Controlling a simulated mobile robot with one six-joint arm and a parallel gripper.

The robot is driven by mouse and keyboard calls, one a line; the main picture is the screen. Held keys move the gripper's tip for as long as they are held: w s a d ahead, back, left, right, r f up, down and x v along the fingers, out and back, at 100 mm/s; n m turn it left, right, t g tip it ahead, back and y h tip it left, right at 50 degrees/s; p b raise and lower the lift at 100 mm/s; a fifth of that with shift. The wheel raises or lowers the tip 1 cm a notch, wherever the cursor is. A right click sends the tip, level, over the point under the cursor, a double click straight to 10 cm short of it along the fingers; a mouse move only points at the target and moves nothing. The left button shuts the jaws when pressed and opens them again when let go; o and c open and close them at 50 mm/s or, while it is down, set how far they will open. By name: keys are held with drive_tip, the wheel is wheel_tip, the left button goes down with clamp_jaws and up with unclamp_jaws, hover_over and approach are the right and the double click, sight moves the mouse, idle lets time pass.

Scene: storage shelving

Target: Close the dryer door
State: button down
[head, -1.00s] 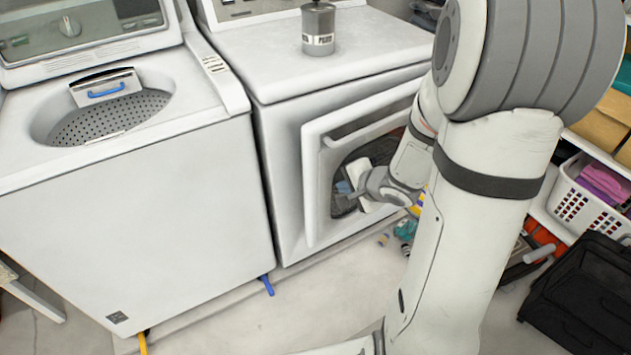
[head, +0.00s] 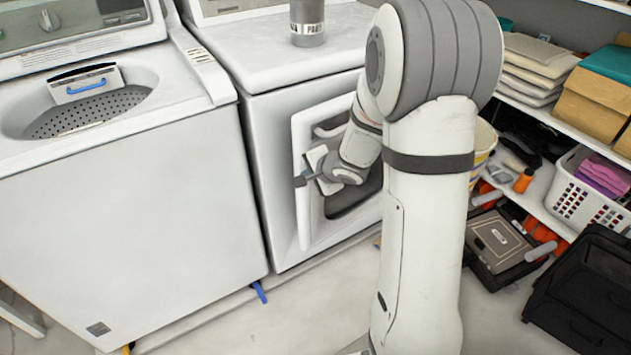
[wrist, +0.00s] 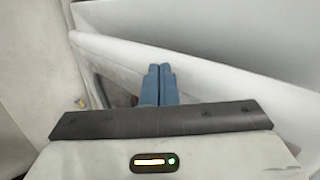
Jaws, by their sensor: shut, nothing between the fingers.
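The white dryer (head: 262,120) stands in the middle of the head view. Its white-framed door (head: 304,220), with a dark window, appears to stand a little out from the dryer's front; how far is hard to tell behind my arm. My gripper (head: 301,181) is in front of the door, near its left edge, fingers pointing left. In the wrist view the two blue fingers (wrist: 159,70) are pressed together and empty. A white panel edge (wrist: 200,62), likely the door's, runs just behind them. I cannot tell whether they touch it.
A top-loading washer (head: 130,190) with its lid open stands left of the dryer. A grey canister (head: 307,25) is on the dryer top. Shelves with a white basket (head: 580,205) and a black case (head: 590,290) are at right. The floor in front is mostly clear.

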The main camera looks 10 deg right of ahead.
sight(300, 167)
idle(0.3)
drive_tip(key=w+a+p, duration=0.1)
drive_tip(key=w, duration=0.1)
drive_tip(key=w+p, duration=0.1)
drive_tip(key=w+a+p, duration=0.1)
drive_tip(key=w, duration=0.1)
drive_tip(key=shift+w+a+r+p, duration=0.25)
drive_tip(key=shift+w+a+p, duration=0.05)
drive_tip(key=shift+a+p, duration=0.1)
drive_tip(key=shift+w+a+r, duration=0.15)
drive_tip(key=shift+w+a, duration=0.05)
drive_tip(key=shift+w, duration=0.05)
drive_tip(key=shift+s, duration=0.1)
drive_tip(key=shift+s+d, duration=0.15)
drive_tip(key=shift+s, duration=0.1)
drive_tip(key=s+p, duration=0.1)
drive_tip(key=s+d, duration=0.1)
drive_tip(key=shift+s+f+p, duration=0.2)
drive_tip(key=shift+s+p, duration=0.15)
drive_tip(key=s+p+v, duration=0.1)
drive_tip(key=p+v, duration=0.2)
drive_tip(key=v, duration=0.8)
drive_tip(key=shift+f+p, duration=0.4)
